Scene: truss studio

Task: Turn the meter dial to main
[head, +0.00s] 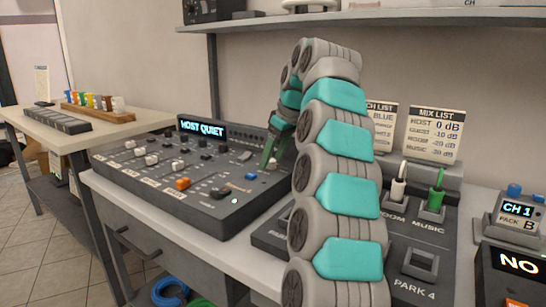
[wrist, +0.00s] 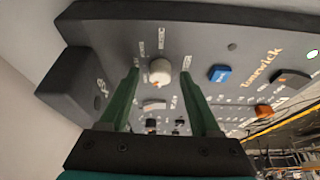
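The mixing console (head: 160,185) stands on the bench, its sign reading "HOST QUIET". In the wrist view, a round white dial (wrist: 160,70) sits on the dark console panel (wrist: 205,42), with small labels around it that are too blurred to read surely. My gripper (wrist: 159,75) has its two green fingers apart, one on each side of the dial, with a gap visible on both sides. In the head view, my gripper (head: 268,158) reaches down to the console's right part, and the dial is largely hidden there. Its pointer direction cannot be told.
A blue button (wrist: 219,74) lies right of the dial in the wrist view. Orange (head: 183,184) and black (head: 220,192) controls sit near the console's front. A shelf (head: 400,18) hangs above.

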